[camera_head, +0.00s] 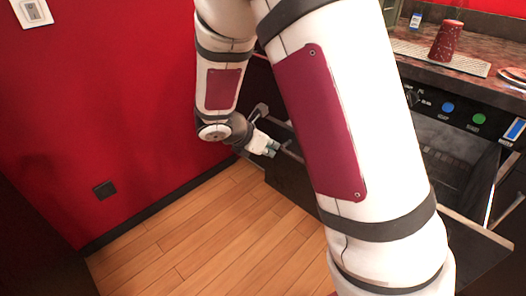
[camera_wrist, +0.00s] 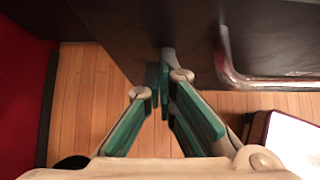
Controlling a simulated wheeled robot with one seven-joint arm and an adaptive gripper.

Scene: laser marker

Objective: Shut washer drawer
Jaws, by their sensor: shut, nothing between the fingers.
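My gripper (camera_head: 272,149) is low by the red wall in the head view, at a dark drawer-like front (camera_head: 290,186) that stands out from the cabinets. In the wrist view my gripper's green-padded fingers (camera_wrist: 162,72) are shut and empty, their tips at the edge of a dark panel (camera_wrist: 130,30). I cannot tell whether they touch it. A shiny curved handle (camera_wrist: 228,65) runs along this panel to the right of the fingers. My arm hides much of the drawer's middle and right part in the head view.
An open appliance (camera_head: 445,150) with a lowered or pulled-out front is at the right, under the counter (camera_head: 425,55). A red cup (camera_head: 447,40) stands on a mat on the counter. The wooden floor (camera_head: 190,245) is clear at the left, beside the red wall (camera_head: 110,100).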

